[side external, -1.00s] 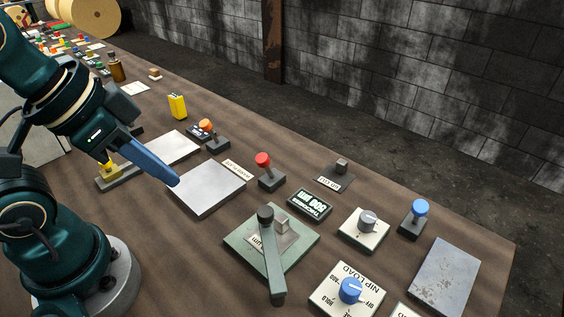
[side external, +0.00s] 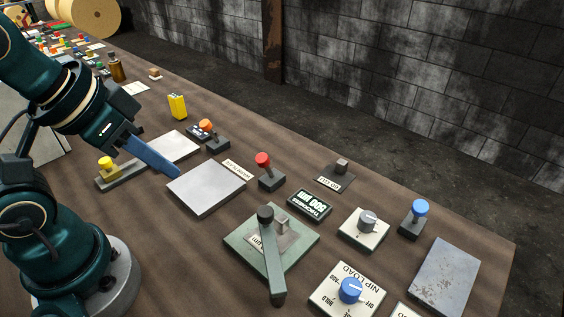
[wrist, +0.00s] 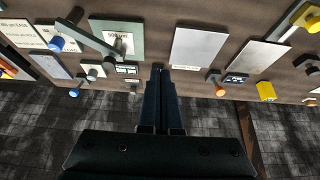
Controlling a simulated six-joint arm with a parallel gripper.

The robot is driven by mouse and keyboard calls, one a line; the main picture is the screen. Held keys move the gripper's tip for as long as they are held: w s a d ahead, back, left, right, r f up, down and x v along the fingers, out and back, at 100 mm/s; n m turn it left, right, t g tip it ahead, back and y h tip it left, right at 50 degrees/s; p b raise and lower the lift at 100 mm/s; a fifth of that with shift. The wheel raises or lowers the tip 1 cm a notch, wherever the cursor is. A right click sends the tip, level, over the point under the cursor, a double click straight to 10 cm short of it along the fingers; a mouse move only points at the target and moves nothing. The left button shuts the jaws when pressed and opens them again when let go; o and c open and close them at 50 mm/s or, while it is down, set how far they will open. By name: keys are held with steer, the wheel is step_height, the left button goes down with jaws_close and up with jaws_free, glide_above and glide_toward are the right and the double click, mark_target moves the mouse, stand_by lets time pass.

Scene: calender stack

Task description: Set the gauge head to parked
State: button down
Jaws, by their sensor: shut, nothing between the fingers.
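No label reading gauge head is legible, so I cannot tell which control it is. The candidates are a red-knobbed lever (side external: 264,161), an orange-knobbed lever (side external: 207,126), a yellow-knobbed control on a long grey base (side external: 106,163) and a blue-knobbed lever (side external: 420,207). My gripper (side external: 177,174) is shut and empty, with its blue fingers pointing down to the right near the left corner of a bare grey plate (side external: 206,187). It touches no control that I can see. In the wrist view the shut fingers (wrist: 160,70) point at the bench, and the orange knob (wrist: 220,91) is to their right.
A green plate with a long handle (side external: 273,262), a thickness display (side external: 310,205), a grey-knobbed dial (side external: 367,221) and a blue NIP LOAD dial (side external: 350,290) stand on the right. A yellow block (side external: 177,106) stands behind. A brick wall (side external: 400,70) rises beyond the bench.

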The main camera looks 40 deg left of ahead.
steer(key=c, duration=1.1)
jaws_free()
steer(key=o, duration=0.5)
steer(key=shift+r, duration=0.2)
steer(key=m+g, duration=0.4)
steer(key=g, duration=0.2)
glide_above(263, 212)
step_height(263, 212, down, 3)
steer(key=shift+w+r, duration=0.15)
steer(key=shift+f, duration=2.55)
